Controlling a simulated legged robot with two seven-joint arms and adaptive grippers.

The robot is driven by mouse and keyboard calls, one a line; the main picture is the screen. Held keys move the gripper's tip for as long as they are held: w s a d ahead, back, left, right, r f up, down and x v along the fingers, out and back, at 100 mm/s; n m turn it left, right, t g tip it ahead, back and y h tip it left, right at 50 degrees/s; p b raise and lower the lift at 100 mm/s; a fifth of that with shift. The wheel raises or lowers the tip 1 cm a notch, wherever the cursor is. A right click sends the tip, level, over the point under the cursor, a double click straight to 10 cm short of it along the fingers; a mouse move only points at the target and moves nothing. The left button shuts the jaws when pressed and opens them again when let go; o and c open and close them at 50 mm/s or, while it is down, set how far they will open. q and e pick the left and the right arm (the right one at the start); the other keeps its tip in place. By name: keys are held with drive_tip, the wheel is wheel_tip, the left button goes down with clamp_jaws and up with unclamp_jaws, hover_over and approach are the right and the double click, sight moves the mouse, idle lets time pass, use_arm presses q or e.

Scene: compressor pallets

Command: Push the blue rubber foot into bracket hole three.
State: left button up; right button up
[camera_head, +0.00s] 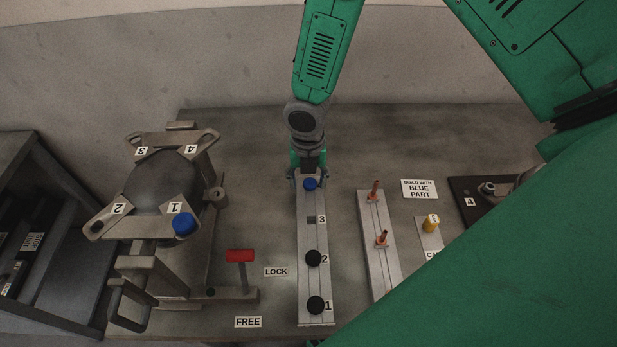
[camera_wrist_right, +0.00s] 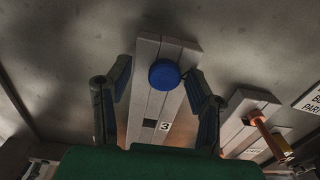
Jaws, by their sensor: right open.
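A blue rubber foot (camera_head: 310,184) sits at the far end of a pale rail (camera_head: 312,279), beyond the square opening at its label 3. My right gripper (camera_head: 307,177) is open, with a finger on each side of this foot. In the right wrist view the blue foot (camera_wrist_right: 165,74) shows between the spread fingers, with a gap to each. The compressor (camera_head: 160,185) stands at left with bracket arms labelled 1 to 4. Bracket arm 3 (camera_head: 143,139) is at its far left, and I see no foot there. Another blue foot (camera_head: 184,224) sits on bracket arm 1. My left gripper is not in view.
Black feet (camera_head: 313,258) sit at rail places 1 and 2. A second rail (camera_head: 377,240) holds copper-coloured parts. A yellow part (camera_head: 431,223) and a dark plate (camera_head: 471,187) lie at right.

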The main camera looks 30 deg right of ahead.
sight(308, 183)
drive_tip(key=shift+a, duration=0.2)
drive_tip(key=shift+d, duration=0.25)
clamp_jaws()
drive_tip(key=shift+d, duration=0.15)
drive_tip(key=shift+a+r+p, duration=0.2)
drive_tip(key=shift+r+p, duration=0.3)
drive_tip(key=shift+p, duration=0.05)
drive_tip(key=shift+r+p, duration=2.45)
drive_tip(key=shift+r, duration=0.1)
drive_tip(key=shift+s+f, duration=0.1)
drive_tip(key=shift+f, duration=0.05)
